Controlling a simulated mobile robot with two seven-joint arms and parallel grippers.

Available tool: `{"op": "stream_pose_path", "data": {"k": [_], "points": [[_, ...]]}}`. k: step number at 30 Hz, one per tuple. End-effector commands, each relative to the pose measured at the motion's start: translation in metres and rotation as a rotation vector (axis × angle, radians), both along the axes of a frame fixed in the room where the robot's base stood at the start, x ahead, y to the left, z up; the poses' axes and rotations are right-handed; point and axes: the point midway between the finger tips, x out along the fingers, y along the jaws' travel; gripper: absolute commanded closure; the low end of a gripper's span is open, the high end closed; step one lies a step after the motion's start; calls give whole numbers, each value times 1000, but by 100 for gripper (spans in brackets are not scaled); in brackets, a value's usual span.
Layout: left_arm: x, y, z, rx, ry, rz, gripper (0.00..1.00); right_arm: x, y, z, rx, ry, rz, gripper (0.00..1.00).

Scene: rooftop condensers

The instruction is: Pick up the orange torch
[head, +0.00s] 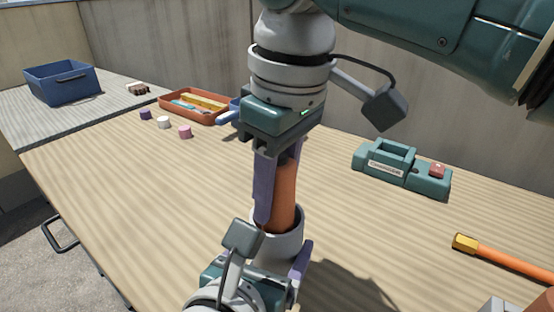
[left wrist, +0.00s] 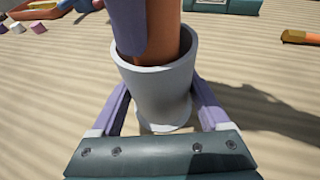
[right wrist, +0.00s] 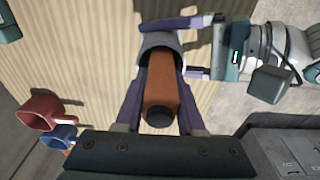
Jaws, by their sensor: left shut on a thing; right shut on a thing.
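The orange torch (head: 284,195) is an orange cylinder with a dark end cap, also seen in the right wrist view (right wrist: 163,92). My right gripper (head: 277,200) points down and is shut on it, one finger on each side. The torch's lower end is inside a light grey cup (head: 285,247), so that end is hidden. My left gripper (left wrist: 160,100) is shut around this cup (left wrist: 155,85), with a finger on either side. The cup appears upright above the wooden table; I cannot tell whether it touches it.
A teal device with a red button (head: 402,170) and an orange rod with a yellow end (head: 500,258) lie to the right. An orange tray (head: 208,118), small cylinders (head: 164,123) and a blue bin (head: 62,84) are at left. Red (right wrist: 40,110) and blue (right wrist: 60,136) mugs show too.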

Motion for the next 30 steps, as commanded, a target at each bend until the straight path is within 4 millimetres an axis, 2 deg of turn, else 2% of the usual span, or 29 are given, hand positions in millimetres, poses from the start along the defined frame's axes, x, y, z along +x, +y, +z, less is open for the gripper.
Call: {"op": "stream_pose_path", "data": {"k": [11, 16, 20, 30], "points": [[0, 0, 0, 1, 1, 1, 82, 0, 0, 0, 1, 1, 0, 100], [0, 0, 0, 1, 1, 1, 82, 1, 1, 13, 2, -2, 1, 100], [0, 0, 0, 1, 1, 1, 82, 1, 1, 41, 3, -5, 2, 100], [0, 0, -1, 1, 1, 1, 82, 1, 1, 139, 2, -5, 1, 100]]}}
